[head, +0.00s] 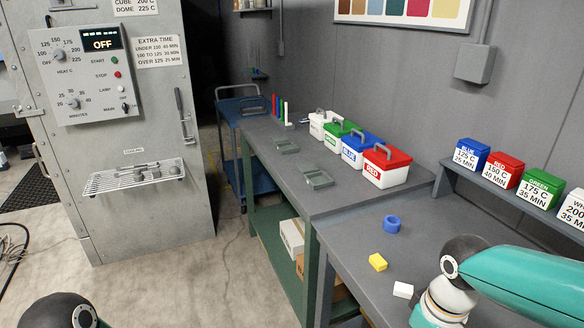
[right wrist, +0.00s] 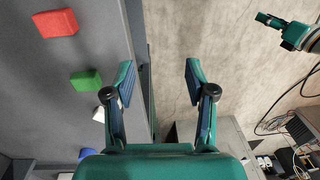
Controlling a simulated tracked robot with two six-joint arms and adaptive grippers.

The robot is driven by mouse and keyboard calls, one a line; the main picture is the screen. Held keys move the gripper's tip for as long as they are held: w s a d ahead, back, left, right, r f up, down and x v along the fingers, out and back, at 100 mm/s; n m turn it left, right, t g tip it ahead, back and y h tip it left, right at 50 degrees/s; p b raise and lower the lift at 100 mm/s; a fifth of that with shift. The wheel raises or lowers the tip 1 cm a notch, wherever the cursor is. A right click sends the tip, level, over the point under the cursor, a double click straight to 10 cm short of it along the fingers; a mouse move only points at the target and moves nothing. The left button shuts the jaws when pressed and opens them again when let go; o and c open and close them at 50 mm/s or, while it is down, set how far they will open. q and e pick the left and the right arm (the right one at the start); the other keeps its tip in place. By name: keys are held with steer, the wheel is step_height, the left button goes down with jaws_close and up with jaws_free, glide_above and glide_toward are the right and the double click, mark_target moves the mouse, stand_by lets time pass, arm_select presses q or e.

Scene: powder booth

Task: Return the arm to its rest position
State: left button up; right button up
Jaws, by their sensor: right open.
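My right gripper (right wrist: 160,85) is open and empty in the right wrist view, its two fingers wide apart past the edge of the grey table, with floor between and beyond them. In the head view only part of my right arm (head: 520,280) shows at the lower right, over the near table; its gripper is out of that view. A joint of my left arm (head: 62,312) shows at the bottom left. In the right wrist view a small teal end of my left arm (right wrist: 275,22) shows at the upper right; its fingers are too small to read.
Red (right wrist: 56,23) and green (right wrist: 86,80) blocks show in the wrist view. Lidded boxes (head: 386,166) stand farther back.

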steer(key=s+a+f+m+y, duration=0.1)
steer(key=a+f, duration=0.3)
steer(key=f, duration=0.6)
steer(key=s+a+f+m+y, duration=0.15)
steer(key=a+f, duration=0.25)
steer(key=f, duration=0.6)
steer(key=s+a+f+m, duration=0.2)
steer(key=s+f+m, duration=0.2)
steer(key=s+f, duration=0.3)
step_height(320, 180, down, 4)
steer(key=shift+f+t+y, duration=0.2)
steer(key=shift+t+y, duration=0.1)
steer(key=shift+y, duration=0.15)
